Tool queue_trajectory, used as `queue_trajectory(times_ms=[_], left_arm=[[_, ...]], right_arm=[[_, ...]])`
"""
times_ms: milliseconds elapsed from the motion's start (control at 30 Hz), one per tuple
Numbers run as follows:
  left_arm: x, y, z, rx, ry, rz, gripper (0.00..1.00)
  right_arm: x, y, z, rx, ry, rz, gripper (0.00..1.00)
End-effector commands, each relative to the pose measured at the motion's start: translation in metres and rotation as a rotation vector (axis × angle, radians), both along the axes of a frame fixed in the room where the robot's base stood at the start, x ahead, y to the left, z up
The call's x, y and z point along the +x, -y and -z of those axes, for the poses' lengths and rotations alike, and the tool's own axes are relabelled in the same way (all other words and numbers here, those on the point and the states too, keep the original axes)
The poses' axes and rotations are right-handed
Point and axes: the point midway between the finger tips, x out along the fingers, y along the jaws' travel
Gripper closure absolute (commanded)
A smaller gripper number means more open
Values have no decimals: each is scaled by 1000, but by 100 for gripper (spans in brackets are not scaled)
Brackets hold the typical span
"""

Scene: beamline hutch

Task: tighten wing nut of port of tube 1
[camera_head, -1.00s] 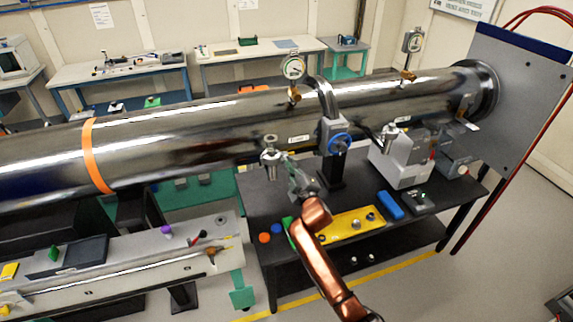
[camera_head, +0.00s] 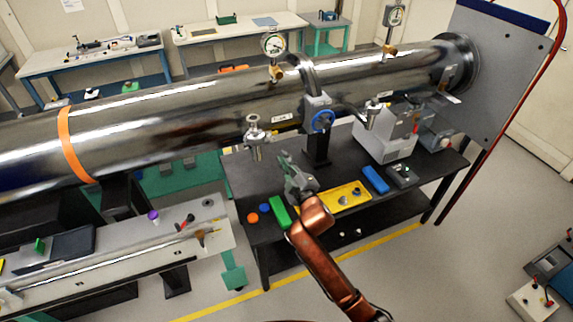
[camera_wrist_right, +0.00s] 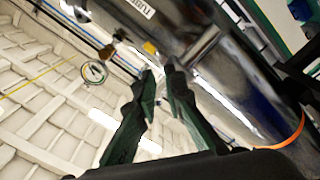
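A long polished steel tube (camera_head: 180,115) runs across the head view. A small metal port (camera_head: 254,138) sticks out of its near side, left of a blue handwheel valve (camera_head: 322,121). A second port (camera_head: 373,115) is right of the valve. I cannot make out the wing nut or read the labels in the head view. My right gripper (camera_head: 284,160) is below and right of the left port, apart from it. In the right wrist view its two dark green fingers (camera_wrist_right: 159,70) stand apart, with nothing clearly held. My left gripper is not in view.
A black table (camera_head: 245,185) under the tube carries a yellow tray (camera_head: 337,202), a green block (camera_head: 279,212), a blue block (camera_head: 375,179) and a grey box (camera_head: 385,145). A pressure gauge (camera_head: 273,44) stands on the tube. A white bench (camera_head: 120,255) is at lower left.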

Motion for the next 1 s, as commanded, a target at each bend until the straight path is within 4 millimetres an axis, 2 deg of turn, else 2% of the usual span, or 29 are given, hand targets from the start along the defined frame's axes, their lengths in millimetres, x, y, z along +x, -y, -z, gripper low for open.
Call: queue_trajectory(times_ms=[100,233,767,867,967,1000], left_arm=[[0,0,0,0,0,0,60],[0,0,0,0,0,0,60],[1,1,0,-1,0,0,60],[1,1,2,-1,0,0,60],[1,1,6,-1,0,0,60],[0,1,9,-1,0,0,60]], right_arm=[[-15,5,0,0,1,1,90],[-23,8,1,0,-1,1,90],[-24,8,1,0,-2,1,90],[-22,12,18,3,-26,8,90],[-17,23,62,13,-87,24,90],[-15,29,85,18,-122,34,90]])
